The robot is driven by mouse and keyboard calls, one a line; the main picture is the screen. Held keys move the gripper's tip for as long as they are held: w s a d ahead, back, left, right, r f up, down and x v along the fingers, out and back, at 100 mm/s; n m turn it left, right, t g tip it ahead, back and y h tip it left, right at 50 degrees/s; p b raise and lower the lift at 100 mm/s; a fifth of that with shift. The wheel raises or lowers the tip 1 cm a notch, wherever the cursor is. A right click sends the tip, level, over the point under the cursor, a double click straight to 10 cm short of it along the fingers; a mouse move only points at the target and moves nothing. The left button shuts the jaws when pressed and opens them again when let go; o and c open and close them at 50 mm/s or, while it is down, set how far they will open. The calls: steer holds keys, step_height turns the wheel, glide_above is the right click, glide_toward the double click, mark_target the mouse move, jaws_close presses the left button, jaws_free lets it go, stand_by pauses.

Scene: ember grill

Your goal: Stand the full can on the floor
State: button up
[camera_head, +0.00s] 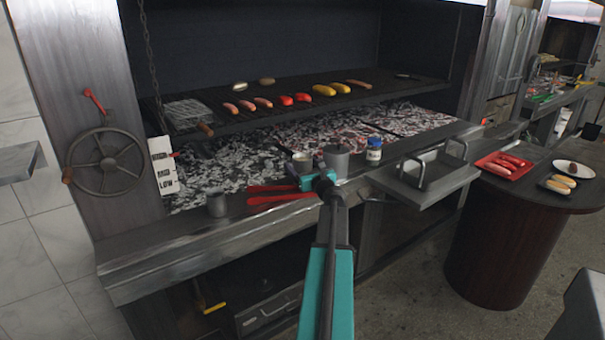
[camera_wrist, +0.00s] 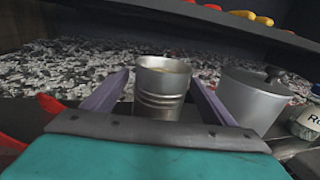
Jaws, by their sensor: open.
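A metal can (camera_wrist: 160,95) stands upright on the grill's front ledge. Pale yellowish contents show near its rim in the wrist view. It also shows in the head view (camera_head: 302,161), partly hidden behind my gripper. My gripper (camera_wrist: 155,85) is open, with one finger on each side of the can. I cannot tell whether either finger touches it. A second metal can (camera_head: 217,204) stands further left on the ledge. The floor (camera_head: 405,290) shows at the lower right of the head view.
A lidded metal pot (camera_wrist: 252,98) stands close to the can's right, with a blue-labelled jar (camera_head: 374,149) beyond. Red tongs (camera_head: 280,194) lie to the left. Glowing coals (camera_head: 225,170) lie behind. A metal tray with handles (camera_head: 422,175) and a round wooden table (camera_head: 500,235) are at the right.

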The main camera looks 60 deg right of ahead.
mark_target(299, 154)
stand_by(0.5)
steer(key=c, duration=1.6)
steer(key=shift+r, duration=0.2)
steer(key=shift+r, duration=1.4)
steer(key=shift+s+a+r, duration=0.1)
steer(key=shift+s+r, duration=0.05)
steer(key=shift+r, duration=0.1)
steer(key=s+a+b, duration=0.2)
steer(key=s+a, duration=0.1)
steer(key=a, duration=0.1)
steer(key=s+a+b, duration=0.2)
steer(key=s+a, duration=0.1)
steer(key=a, duration=0.1)
steer(key=s+a+r+b, duration=0.1)
steer(key=s+a+b, duration=0.1)
steer(key=s+a, duration=0.1)
steer(key=shift+a+r, duration=0.1)
steer(key=shift+a, duration=0.6)
